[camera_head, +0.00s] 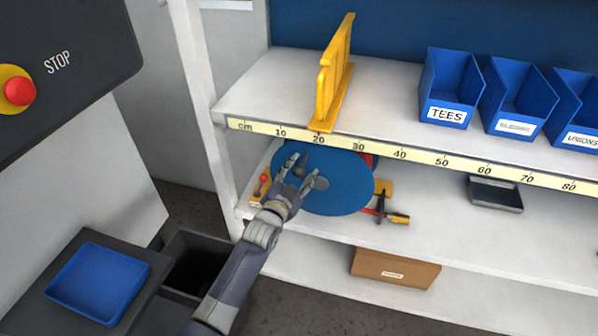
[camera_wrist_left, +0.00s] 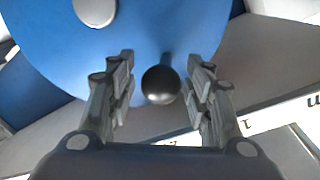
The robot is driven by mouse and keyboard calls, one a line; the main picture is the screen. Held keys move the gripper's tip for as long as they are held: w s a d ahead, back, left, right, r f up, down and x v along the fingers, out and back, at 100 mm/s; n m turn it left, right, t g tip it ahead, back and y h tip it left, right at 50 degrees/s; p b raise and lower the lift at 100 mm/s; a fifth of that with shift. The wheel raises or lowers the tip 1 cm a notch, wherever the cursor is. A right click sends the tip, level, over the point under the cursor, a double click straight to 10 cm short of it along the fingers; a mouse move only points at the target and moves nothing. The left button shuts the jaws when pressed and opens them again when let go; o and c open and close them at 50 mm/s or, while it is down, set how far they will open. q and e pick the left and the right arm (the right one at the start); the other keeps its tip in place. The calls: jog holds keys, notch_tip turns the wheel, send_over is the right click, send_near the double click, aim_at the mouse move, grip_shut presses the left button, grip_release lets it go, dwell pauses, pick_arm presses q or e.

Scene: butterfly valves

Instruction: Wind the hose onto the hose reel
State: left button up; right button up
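The hose reel's blue disc (camera_head: 345,185) stands on the middle shelf, under the ruler edge. A grey hub (camera_head: 320,183) sits on the disc and shows pale in the left wrist view (camera_wrist_left: 95,10). A dark round crank knob (camera_wrist_left: 161,84) sticks out from the disc. My left gripper (camera_head: 303,172) is in front of the disc; in the left wrist view (camera_wrist_left: 161,80) its fingers are apart on either side of the knob, with gaps showing. A red hose piece with a brass nozzle (camera_head: 399,219) lies right of the reel. My right gripper is out of view.
A yellow bracket (camera_head: 335,75) and blue bins (camera_head: 450,88) stand on the upper shelf. A small red-topped valve (camera_head: 263,183) is left of the reel. A black tray (camera_head: 495,194) is to the right. A cardboard box (camera_head: 396,268) sits below. The shelf between nozzle and tray is mostly clear.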

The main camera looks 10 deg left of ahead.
pick_arm(q)
jog(key=shift+s, duration=0.1)
jog(key=s+a, duration=0.1)
jog(key=s, duration=1)
jog(key=shift+s+a+r, duration=0.25)
jog(key=shift+s+r, duration=0.1)
dwell(1.9)
